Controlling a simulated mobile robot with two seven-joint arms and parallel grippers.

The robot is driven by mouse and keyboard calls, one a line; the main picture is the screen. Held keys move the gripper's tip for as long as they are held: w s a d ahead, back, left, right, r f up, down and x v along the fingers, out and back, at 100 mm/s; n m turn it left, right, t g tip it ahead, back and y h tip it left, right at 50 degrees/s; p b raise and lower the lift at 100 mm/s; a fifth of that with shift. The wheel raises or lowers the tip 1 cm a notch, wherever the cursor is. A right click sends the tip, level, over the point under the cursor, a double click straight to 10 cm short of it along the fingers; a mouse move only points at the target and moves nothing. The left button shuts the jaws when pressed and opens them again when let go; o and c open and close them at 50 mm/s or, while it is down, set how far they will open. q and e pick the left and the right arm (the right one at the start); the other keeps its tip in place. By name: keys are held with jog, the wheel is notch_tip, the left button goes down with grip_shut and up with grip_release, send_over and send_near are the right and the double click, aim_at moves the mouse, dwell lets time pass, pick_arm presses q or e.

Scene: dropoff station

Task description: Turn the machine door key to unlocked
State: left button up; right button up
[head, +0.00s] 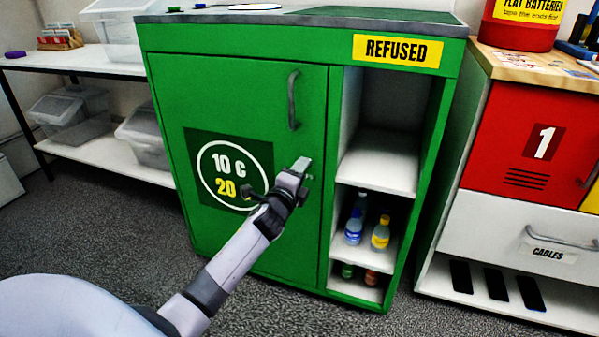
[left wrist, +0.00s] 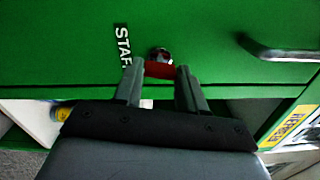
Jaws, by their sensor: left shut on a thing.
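The green machine (head: 390,22) stands in the middle of the head view with its door (head: 245,90) closed. My left gripper (head: 300,166) is at the door's right part, below the handle (head: 293,100), and hides the key there. In the left wrist view, my left gripper (left wrist: 161,73) is shut on the red key (left wrist: 158,70). The key's red grip lies across between the fingertips. A round metal lock (left wrist: 160,55) shows just behind it on the door. I cannot tell the lock's turned position. My right gripper is not in view.
Open shelves (head: 375,165) with several bottles are right of the door. A red and white cabinet (head: 520,135) stands further right. A white rack (head: 120,155) with clear bins is at left.

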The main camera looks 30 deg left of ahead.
pick_arm(q)
jog(key=shift+n, duration=1.1)
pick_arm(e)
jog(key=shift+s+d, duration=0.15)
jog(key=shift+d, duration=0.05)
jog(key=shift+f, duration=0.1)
pick_arm(q)
jog(key=o, duration=1.1)
jog(key=shift+c, duration=0.2)
jog(key=shift+s, duration=0.15)
jog(key=p+v, duration=0.2)
jog(key=v, duration=0.5)
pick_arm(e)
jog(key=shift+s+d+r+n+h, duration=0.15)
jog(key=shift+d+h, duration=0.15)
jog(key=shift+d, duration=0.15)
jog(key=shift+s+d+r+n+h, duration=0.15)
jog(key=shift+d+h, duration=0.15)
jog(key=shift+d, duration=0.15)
